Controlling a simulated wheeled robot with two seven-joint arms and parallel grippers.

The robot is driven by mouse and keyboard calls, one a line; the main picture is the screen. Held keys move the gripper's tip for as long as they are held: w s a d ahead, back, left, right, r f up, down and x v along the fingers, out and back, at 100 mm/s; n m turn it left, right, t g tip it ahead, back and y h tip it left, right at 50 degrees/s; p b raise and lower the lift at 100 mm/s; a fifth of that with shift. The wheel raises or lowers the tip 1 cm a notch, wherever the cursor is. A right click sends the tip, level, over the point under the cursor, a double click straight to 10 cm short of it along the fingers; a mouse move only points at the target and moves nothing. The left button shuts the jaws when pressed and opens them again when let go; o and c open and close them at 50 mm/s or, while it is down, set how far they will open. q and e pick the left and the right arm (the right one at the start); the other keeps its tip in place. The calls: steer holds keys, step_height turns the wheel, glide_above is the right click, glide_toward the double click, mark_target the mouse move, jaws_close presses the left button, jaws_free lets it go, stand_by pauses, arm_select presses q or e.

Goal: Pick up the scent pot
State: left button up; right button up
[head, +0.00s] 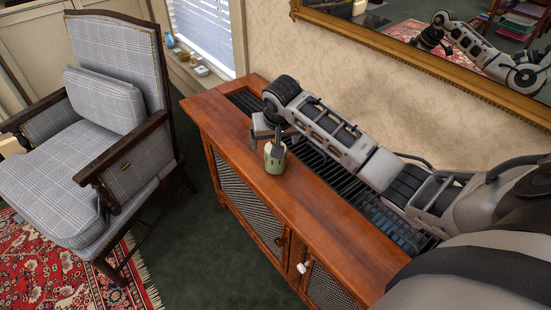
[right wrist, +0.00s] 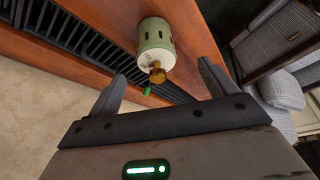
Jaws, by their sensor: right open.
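The scent pot (head: 275,163) is a small green pot standing upright on the wooden cabinet top, close to the slatted grille. In the right wrist view the pot (right wrist: 155,36) shows dark slots in its green side, a cream end and a brass knob facing my gripper. My right gripper (head: 273,135) reaches in from the right and is at the pot, partly covering its top in the head view. In the wrist view my right gripper (right wrist: 160,82) is open, with the pot ahead of the gap between its fingers. My left gripper is not in view.
The wooden cabinet (head: 235,135) has a dark grille (head: 310,160) along its back and small door knobs in front. A gold-framed mirror (head: 440,75) hangs above and reflects an arm. A plaid armchair (head: 90,130) stands to the left. The cabinet's front edge is clear.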

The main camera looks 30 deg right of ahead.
steer(key=x, duration=0.6)
steer(key=b+x, duration=0.1)
steer(key=x, duration=0.1)
steer(key=shift+d+f, duration=0.15)
steer(key=shift+d, duration=0.15)
steer(key=c, duration=1.2)
